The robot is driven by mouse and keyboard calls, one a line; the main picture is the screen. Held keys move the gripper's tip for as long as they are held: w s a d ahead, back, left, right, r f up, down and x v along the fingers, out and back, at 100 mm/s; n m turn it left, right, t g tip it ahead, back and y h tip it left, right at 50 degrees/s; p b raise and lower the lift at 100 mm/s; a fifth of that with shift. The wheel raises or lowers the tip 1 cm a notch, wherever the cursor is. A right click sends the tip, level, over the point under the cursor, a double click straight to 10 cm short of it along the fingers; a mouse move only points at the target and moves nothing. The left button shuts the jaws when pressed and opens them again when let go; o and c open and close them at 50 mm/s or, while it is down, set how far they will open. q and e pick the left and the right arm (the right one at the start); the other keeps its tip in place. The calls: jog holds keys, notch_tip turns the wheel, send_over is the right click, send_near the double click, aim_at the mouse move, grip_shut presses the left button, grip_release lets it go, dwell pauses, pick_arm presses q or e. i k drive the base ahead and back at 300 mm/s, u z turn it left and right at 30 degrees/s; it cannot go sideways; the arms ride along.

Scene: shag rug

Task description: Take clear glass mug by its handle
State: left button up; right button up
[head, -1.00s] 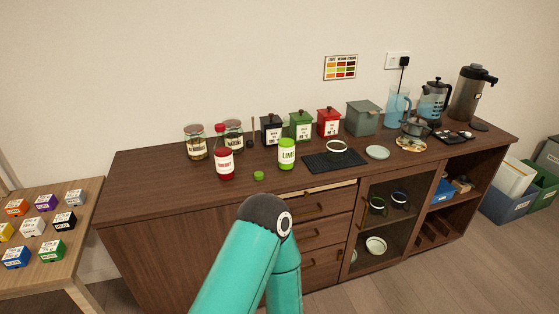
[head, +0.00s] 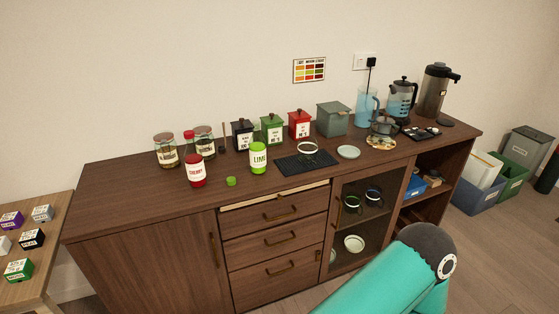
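A clear see-through mug with a pale rim (head: 307,149) appears to stand upright on the dark mat (head: 285,168) on the cabinet top; its handle is too small to make out. Two more mugs, one with a green rim (head: 352,203) and one with a blue rim (head: 373,196), stand behind the cabinet's glass door. One teal arm of mine shows at the lower right, in front of the cabinet, with its dark joint uppermost. Neither gripper is in view.
A lime jar (head: 258,158), a cherry container (head: 195,171) and a green lid (head: 231,181) stand left of the mat. A pale saucer (head: 348,152) lies right of it. Canisters line the back. The top drawer (head: 274,196) looks slightly open. The cabinet top's left front is clear.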

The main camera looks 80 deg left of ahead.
aim_at(307, 146)
jog(key=z, duration=0.35)
jog(key=i, duration=1)
jog(key=u, duration=3.65)
jog(key=k, duration=0.55)
jog(key=u, duration=0.1)
jog(key=i, duration=0.5)
jog(key=u, duration=0.05)
